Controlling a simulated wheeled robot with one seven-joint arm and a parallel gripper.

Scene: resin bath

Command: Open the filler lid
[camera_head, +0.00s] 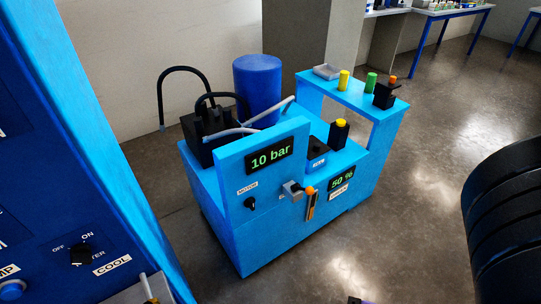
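A light-blue machine (235,205) stands in the middle of the head view, with a "10 bar" display (270,156) on its front panel. Either could be the filler lid; I cannot tell which, and nothing there looks clearly open. My gripper does not show clearly. A black ridged shape at the right edge may be part of my arm.
A tall blue cabinet (85,150) fills the left. Floor (420,190) is clear to the right.

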